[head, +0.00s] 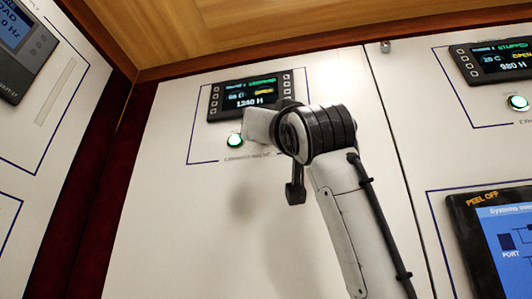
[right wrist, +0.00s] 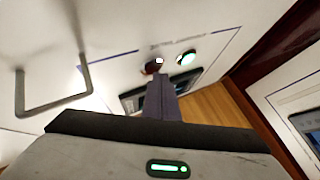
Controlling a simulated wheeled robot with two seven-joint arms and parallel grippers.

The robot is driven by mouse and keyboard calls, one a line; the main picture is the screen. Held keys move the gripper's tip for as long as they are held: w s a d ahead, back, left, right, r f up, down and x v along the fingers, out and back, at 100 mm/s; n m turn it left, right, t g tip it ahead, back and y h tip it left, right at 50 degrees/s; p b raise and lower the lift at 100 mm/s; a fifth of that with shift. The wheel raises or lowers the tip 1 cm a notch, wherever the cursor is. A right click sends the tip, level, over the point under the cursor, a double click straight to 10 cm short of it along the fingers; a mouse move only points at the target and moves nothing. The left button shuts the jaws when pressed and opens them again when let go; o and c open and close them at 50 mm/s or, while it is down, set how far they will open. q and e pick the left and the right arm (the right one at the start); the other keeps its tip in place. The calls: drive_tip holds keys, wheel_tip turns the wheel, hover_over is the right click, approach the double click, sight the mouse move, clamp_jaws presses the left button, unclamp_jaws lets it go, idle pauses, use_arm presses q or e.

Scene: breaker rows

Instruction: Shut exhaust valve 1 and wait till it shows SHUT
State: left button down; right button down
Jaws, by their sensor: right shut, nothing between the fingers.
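The exhaust valve 1 panel has a dark display (head: 250,95) in the upper middle of the head view. It reads STOPPED in green, OPEN in yellow and 1240 H. Below it is a round button (head: 235,140) lit green, with a partly covered label under it. In the right wrist view the shut, empty fingers (right wrist: 154,68) point toward the panel. The lit button (right wrist: 187,58) is beside their tips, apart in the picture. My left gripper is not in view.
A similar display (head: 497,60) with its own green-lit button (head: 517,103) is at the upper right. A blue screen (head: 505,240) is below it. A wooden ceiling edge (head: 230,35) runs above. A metal handle (right wrist: 50,108) shows in the right wrist view.

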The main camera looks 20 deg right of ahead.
drive_tip(key=shift+w+d, duration=0.25)
drive_tip(key=shift+w, duration=0.1)
idle(0.5)
drive_tip(key=shift+s+a, duration=0.5)
drive_tip(key=shift+s, duration=0.2)
drive_tip(key=shift+s+a+b, duration=0.45)
drive_tip(key=shift+s+a, duration=0.25)
drive_tip(key=shift+s, duration=0.35)
drive_tip(key=shift+s+a+b, duration=0.4)
drive_tip(key=shift+s+a, duration=0.3)
drive_tip(key=shift+s, duration=0.35)
